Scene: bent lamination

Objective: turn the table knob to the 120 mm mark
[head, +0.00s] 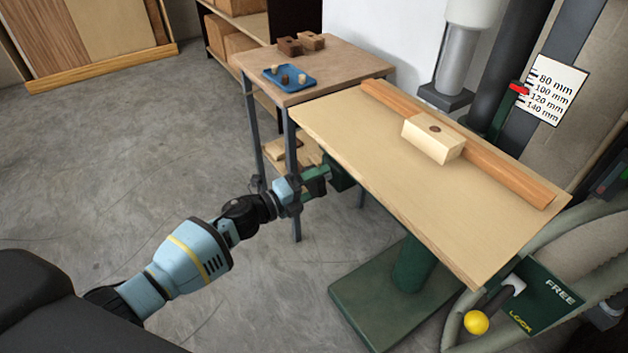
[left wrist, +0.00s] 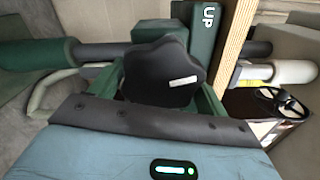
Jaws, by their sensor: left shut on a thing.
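The table knob (left wrist: 165,75) is black and lobed, with a white mark, in the left wrist view. My left gripper (head: 322,178) reaches under the left edge of the drill table (head: 370,165), and its green fingers stand either side of the knob, shut on it. In the head view the knob is hidden by the gripper. The millimetre scale (head: 556,90) is a white plate at the upper right, marked 80 to 140 mm. A red pointer (head: 519,88) at its left edge lies near the 100 mm mark; its exact reading is too small to tell. My right gripper is out of view.
A wooden block (head: 433,138) with a hole rests against the fence (head: 500,172) on the table. A yellow-tipped lever (head: 476,322) sits near LOCK on a FREE/LOCK plate. Behind, a side table (head: 345,70) holds a blue tray (head: 290,78). Floor at left is clear.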

